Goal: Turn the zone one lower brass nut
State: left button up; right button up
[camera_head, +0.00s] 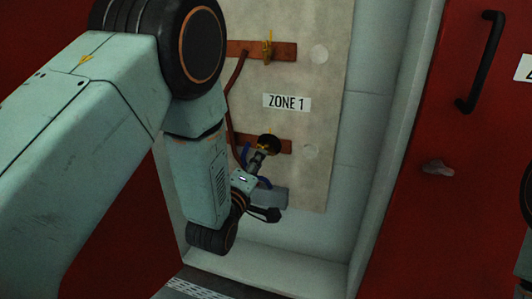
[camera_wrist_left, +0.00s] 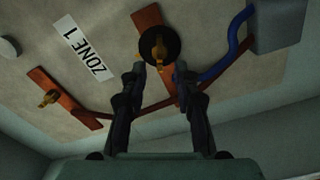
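The lower zone one brass nut (camera_wrist_left: 158,47) sits in front of a round black disc (camera_wrist_left: 168,38) on a red-brown bar, in the left wrist view. In the head view the black disc (camera_head: 271,143) shows, with the nut largely hidden by my gripper. My left gripper (camera_wrist_left: 160,68) is open, one finger on each side just short of the nut, with nothing seen between the fingertips. In the head view my left gripper (camera_head: 263,155) reaches up to the disc from below. Contact with the nut cannot be told. My right gripper is not in view.
An upper brass fitting (camera_head: 267,51) is on another bar above the ZONE 1 label (camera_head: 287,102). A blue hose (camera_wrist_left: 229,50) and a grey box (camera_wrist_left: 280,27) are close to the gripper. A red door with a black handle (camera_head: 480,62) stands at right.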

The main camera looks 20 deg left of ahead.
aim_at(267, 148)
pick_arm(q)
jog(key=w, duration=0.5)
jog(key=shift+w+d+b, duration=0.15)
jog(key=shift+w+b, duration=0.15)
jog(key=shift+b, duration=0.05)
grip_shut()
